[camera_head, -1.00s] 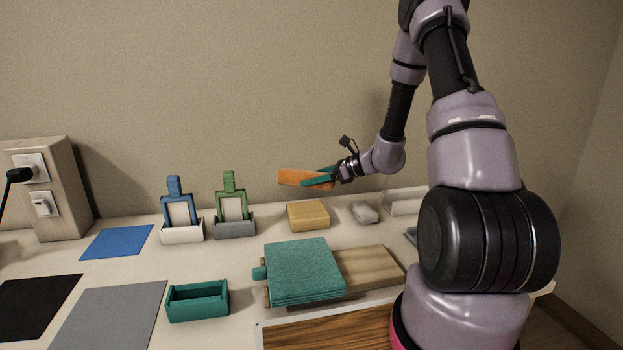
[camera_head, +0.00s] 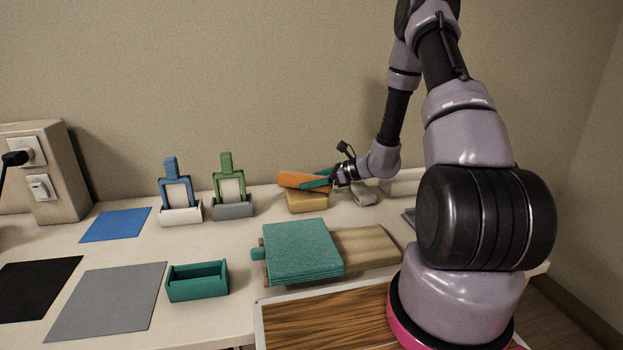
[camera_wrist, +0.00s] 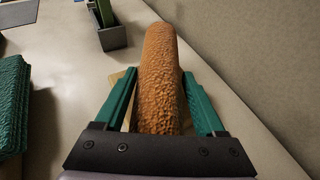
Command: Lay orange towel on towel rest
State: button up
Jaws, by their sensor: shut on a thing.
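The orange towel (camera_head: 301,180) is a rolled or folded piece with a rough surface. My gripper (camera_head: 322,181) is shut on it, with a teal finger on each side; the wrist view shows the towel (camera_wrist: 160,75) between the fingers (camera_wrist: 160,105). The towel is at or just above a yellow block (camera_head: 306,203) near the back wall. I cannot tell whether they touch. Which thing is the towel rest is not certain. In the wrist view the towel hides most of the block, with only a tan edge (camera_wrist: 122,80) showing.
A teal towel stack (camera_head: 302,250) lies on a wooden board (camera_head: 367,246) in front. Blue (camera_head: 175,189) and green (camera_head: 228,188) framed tools stand in holders to the left. A grey lump (camera_head: 363,197) lies right of the block. A teal tray (camera_head: 198,283) stands front left.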

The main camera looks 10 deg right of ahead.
dwell(0.3)
jog(key=o, duration=1.4)
jog(key=v, duration=1)
jog(key=shift+s+d, duration=0.15)
jog(key=shift+d, duration=0.2)
jog(key=shift+r, duration=0.1)
